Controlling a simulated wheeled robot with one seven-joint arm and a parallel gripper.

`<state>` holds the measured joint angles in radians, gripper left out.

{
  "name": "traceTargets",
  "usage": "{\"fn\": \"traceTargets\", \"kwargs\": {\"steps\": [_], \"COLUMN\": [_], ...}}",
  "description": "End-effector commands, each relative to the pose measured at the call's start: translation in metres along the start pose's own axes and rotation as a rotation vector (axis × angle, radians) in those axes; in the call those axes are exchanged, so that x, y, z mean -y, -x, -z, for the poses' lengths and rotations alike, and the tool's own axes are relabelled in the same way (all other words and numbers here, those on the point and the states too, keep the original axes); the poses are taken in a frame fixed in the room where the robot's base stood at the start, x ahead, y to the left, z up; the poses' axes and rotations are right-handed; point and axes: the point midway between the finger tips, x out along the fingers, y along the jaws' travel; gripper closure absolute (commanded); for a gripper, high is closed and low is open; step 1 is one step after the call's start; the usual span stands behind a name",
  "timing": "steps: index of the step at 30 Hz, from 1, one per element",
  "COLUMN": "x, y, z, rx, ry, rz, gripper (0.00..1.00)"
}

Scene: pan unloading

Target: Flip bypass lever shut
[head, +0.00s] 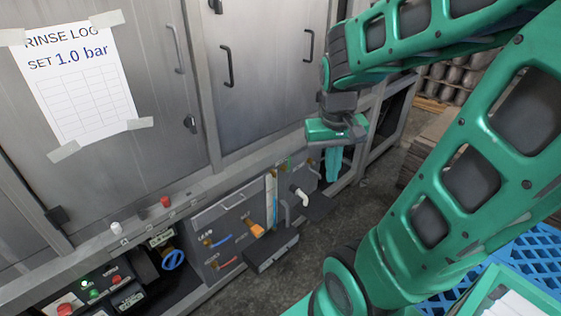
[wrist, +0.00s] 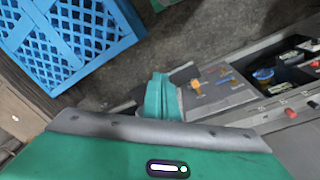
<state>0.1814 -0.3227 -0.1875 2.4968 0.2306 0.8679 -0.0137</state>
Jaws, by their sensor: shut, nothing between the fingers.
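A grey valve panel (head: 236,228) is low on the machine front in the head view. A larger orange lever (head: 254,228) sits on its right part, slanting down. Smaller blue-handled (head: 220,241) and orange-handled (head: 228,262) levers sit to its left. I cannot read which is labelled bypass. In the wrist view the panel (wrist: 222,99) and an orange lever (wrist: 196,86) lie just right of my fingers. My gripper (head: 333,178) is shut and empty, pointing down, to the right of the panel and apart from it; its fingers also show in the wrist view (wrist: 158,97).
A pale bent spout (head: 301,196) sits right of the panel, near my gripper. Steel doors with handles rise above. A blue crate (wrist: 70,50) stands across the floor.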

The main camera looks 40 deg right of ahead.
Motion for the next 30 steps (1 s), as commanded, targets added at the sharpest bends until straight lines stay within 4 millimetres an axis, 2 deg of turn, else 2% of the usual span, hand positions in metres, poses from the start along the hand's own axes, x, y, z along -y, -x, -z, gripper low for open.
{"fn": "traceTargets", "kwargs": {"steps": [3, 15, 23, 30], "x": [0.006, 0.036, 0.066, 0.099], "y": [-0.012, -0.058, -0.098, -0.141], "z": [0.034, 0.142, 0.204, 0.252], "rx": [-0.035, -0.18, -0.276, -0.363], "ry": [0.02, 0.106, 0.182, 0.262], "rz": [-0.037, -0.143, -0.199, -0.238], "gripper": [1.0, 1.0, 1.0, 1.0]}}
